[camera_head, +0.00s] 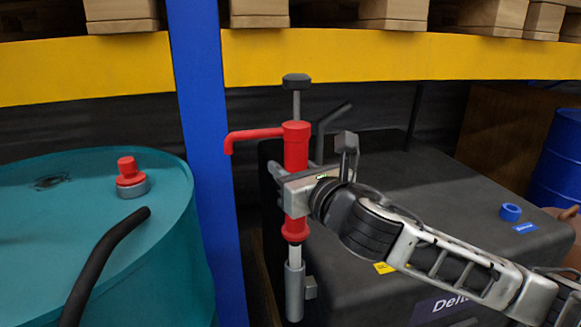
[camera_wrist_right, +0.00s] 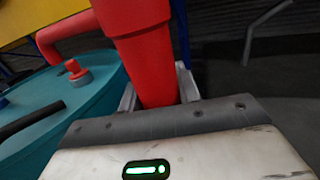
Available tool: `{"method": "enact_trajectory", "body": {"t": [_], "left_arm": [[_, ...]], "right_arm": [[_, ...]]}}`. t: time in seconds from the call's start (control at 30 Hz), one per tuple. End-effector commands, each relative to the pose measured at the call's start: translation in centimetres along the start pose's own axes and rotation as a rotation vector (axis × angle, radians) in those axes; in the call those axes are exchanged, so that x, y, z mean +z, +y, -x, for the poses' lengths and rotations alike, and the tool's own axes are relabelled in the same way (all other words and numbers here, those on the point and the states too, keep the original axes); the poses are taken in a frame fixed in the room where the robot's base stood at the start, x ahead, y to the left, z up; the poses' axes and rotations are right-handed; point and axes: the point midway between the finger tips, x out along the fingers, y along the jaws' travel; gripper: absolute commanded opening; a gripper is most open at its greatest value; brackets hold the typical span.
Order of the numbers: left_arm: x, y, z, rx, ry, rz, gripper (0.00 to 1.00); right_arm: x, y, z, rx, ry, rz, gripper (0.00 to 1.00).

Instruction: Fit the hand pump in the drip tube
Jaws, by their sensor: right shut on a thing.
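The hand pump (camera_head: 296,150) is red, with a spout to the left and a black knob on a grey rod on top. It stands upright. My right gripper (camera_head: 288,193) is shut around its red body, which also shows between the fingers in the right wrist view (camera_wrist_right: 145,55). The drip tube (camera_head: 294,293) is a grey upright tube directly below, with a small bracket on its right. The pump's pale lower pipe (camera_head: 295,254) runs down to the tube's mouth and appears to go into it. How deep it sits is hidden. My left gripper is not in view.
A teal drum (camera_head: 60,190) with a red-capped fitting (camera_head: 131,177) stands at left, a black bent bar (camera_head: 105,255) before it. A blue post (camera_head: 205,150) rises close left of the pump. A yellow beam (camera_head: 380,55) crosses above.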

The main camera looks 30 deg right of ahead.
Motion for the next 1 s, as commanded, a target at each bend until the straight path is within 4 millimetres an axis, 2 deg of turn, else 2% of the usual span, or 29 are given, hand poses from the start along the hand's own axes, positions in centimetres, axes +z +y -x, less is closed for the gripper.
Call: {"method": "enact_trajectory", "body": {"t": [0.7,1.0], "left_arm": [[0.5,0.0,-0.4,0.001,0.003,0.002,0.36],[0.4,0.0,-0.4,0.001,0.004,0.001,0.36]], "right_arm": [[-1.4,0.0,0.0,0.001,-0.002,0.001,0.06],[-1.5,0.0,0.0,0.0,-0.003,0.001,0.06]]}}
